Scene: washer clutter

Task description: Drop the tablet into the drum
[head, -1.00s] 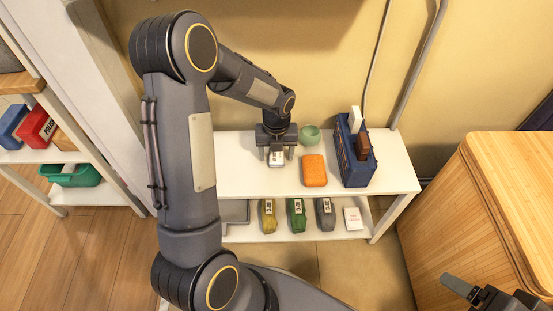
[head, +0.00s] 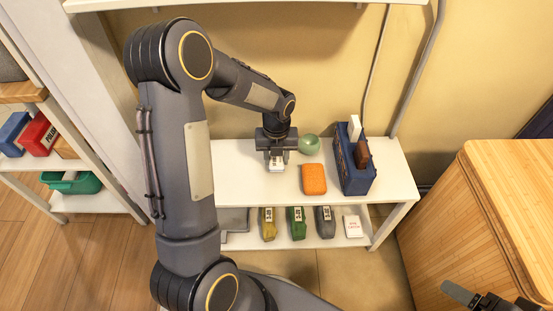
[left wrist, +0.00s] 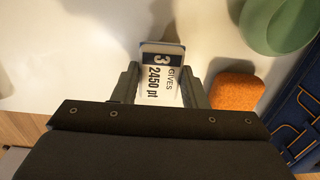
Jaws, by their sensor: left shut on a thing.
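My left gripper (head: 277,160) is over the left half of the white shelf top and points down. No drum shows.
The white shelf (head: 240,185) also holds a green round bowl (head: 309,145), an orange sponge (head: 314,179) and a blue caddy (head: 352,178), all right of my left gripper. Several bottles and a white box (head: 353,226) stand below. A wooden cabinet (head: 480,215) stands right.

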